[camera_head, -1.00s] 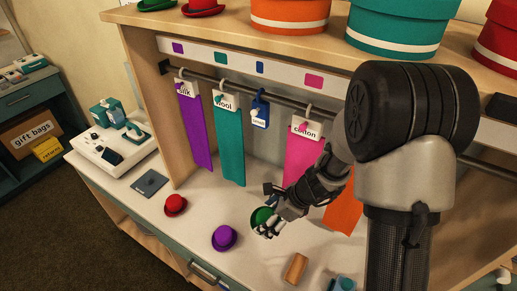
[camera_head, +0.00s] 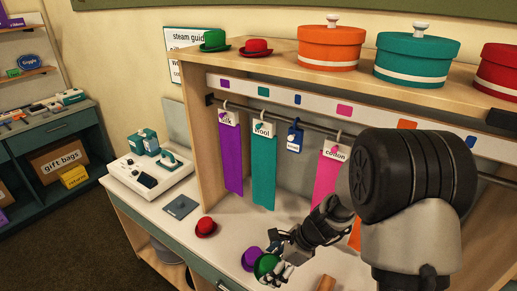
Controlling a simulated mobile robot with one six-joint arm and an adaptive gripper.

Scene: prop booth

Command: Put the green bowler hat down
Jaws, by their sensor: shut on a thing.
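The green bowler hat (camera_head: 266,266) is low in the middle of the picture, at the front of the white counter. My gripper (camera_head: 275,270) is shut on it, and its fingers cover part of the hat. A purple bowler hat (camera_head: 250,258) is just left of it and partly hidden behind it. I cannot tell whether the green hat touches the counter. A red bowler hat (camera_head: 206,227) stands farther left on the counter.
Another green hat (camera_head: 214,40) and a red hat (camera_head: 256,47) sit on the top shelf beside round boxes (camera_head: 331,47). Ribbons (camera_head: 263,170) hang from a rail behind. A grey pad (camera_head: 180,207) lies left of the red hat. An orange-brown block (camera_head: 326,284) is at the bottom right.

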